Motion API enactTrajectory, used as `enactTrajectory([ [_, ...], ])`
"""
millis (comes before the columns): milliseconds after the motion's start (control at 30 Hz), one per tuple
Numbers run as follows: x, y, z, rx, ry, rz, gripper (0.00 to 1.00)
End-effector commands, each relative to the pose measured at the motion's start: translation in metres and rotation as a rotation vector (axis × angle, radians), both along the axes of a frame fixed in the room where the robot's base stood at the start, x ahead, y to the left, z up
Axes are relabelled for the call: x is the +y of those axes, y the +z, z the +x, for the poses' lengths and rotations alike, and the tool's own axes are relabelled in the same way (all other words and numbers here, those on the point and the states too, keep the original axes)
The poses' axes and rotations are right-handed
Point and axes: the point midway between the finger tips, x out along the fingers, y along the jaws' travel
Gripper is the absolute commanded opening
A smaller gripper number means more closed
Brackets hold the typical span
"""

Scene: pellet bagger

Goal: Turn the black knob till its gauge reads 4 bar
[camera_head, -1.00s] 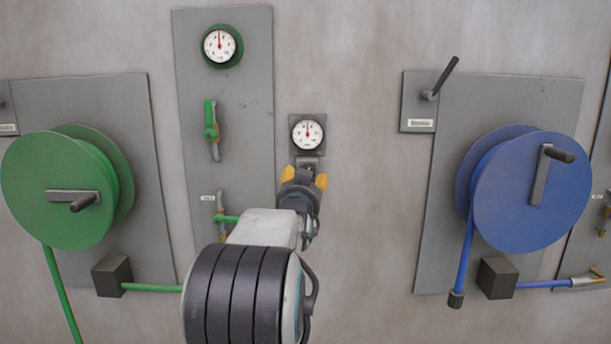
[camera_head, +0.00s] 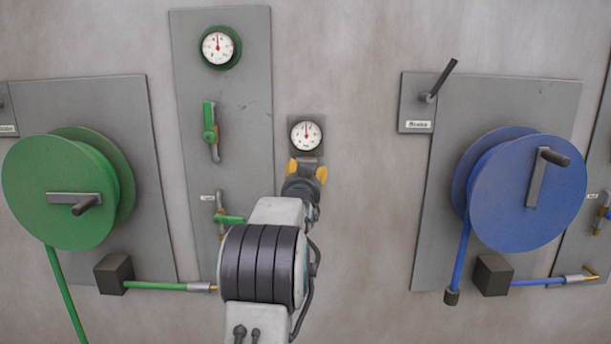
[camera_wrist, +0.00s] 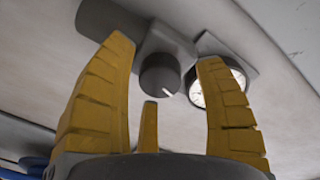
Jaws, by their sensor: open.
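The black knob (camera_wrist: 160,75) shows in the wrist view on a grey mount, with a pale mark at its lower right. My gripper (camera_wrist: 165,70) is open, its yellow fingers spread to either side of the knob in that view. I cannot tell whether they touch it. In the head view my gripper (camera_head: 307,170) is just below the white gauge (camera_head: 306,135) and hides the knob. The gauge's red needle points about straight up; its numbers are too small to read. In the wrist view the gauge (camera_wrist: 222,84) is partly hidden behind the right finger.
A second gauge with a green rim (camera_head: 218,47) and a green valve lever (camera_head: 209,122) are on the grey panel (camera_head: 245,95) at left. A green hose reel (camera_head: 60,180) and a blue hose reel (camera_head: 525,195) flank my arm.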

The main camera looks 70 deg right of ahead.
Motion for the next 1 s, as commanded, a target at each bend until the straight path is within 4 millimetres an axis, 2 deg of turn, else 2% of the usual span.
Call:
enactTrajectory([
  [200, 0.0, -0.0002, 0.0001, 0.0, 0.0, 0.0, 0.63],
  [867, 0.0002, -0.0003, 0.0004, 0.0, 0.001, 0.001, 0.05],
  [1000, 0.0002, -0.0011, 0.0004, 0.007, 0.001, -0.002, 0.04],
])
